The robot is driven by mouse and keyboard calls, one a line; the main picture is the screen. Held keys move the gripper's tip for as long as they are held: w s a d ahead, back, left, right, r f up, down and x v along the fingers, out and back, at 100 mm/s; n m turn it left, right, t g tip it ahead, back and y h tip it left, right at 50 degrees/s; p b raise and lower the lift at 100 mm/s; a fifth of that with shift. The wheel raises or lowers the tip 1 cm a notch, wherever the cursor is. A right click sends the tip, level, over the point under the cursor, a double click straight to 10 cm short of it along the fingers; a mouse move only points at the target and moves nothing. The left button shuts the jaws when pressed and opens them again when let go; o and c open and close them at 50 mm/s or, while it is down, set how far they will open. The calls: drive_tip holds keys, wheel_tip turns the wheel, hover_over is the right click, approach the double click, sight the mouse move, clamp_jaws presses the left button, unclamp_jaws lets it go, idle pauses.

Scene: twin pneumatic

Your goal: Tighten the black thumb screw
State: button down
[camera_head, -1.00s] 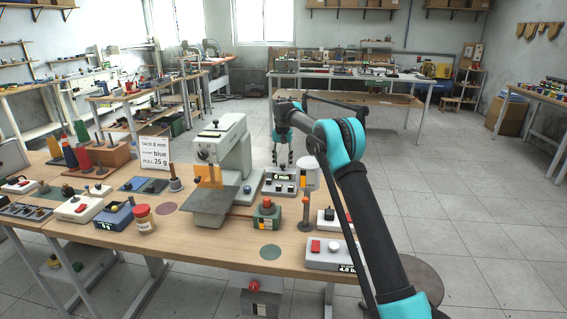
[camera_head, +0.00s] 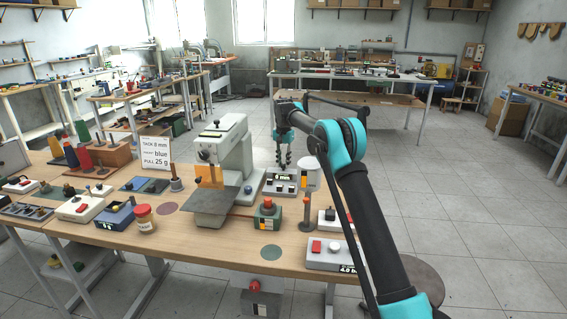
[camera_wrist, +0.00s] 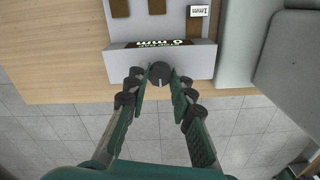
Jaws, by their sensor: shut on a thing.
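The black thumb screw (camera_wrist: 160,73) is a small dark knob with a pale line on it. In the wrist view it stands at the near edge of a grey box with a display (camera_wrist: 158,44). My gripper (camera_wrist: 160,77) has its two fingertips at either side of the knob, shut on it. In the head view, my gripper (camera_head: 283,162) points down over the back of the grey box (camera_head: 278,187), right of the white sewing machine (camera_head: 232,150). The knob cannot be made out there.
A green box with an orange button (camera_head: 267,212) and a grey box with a red button (camera_head: 330,254) sit nearer the front. The wrist view shows the table edge and floor close by.

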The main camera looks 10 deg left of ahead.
sight(283, 164)
drive_tip(key=c, duration=1.3)
unclamp_jaws()
wheel_tip(283, 164, up, 12)
drive_tip(key=shift+s, duration=0.1)
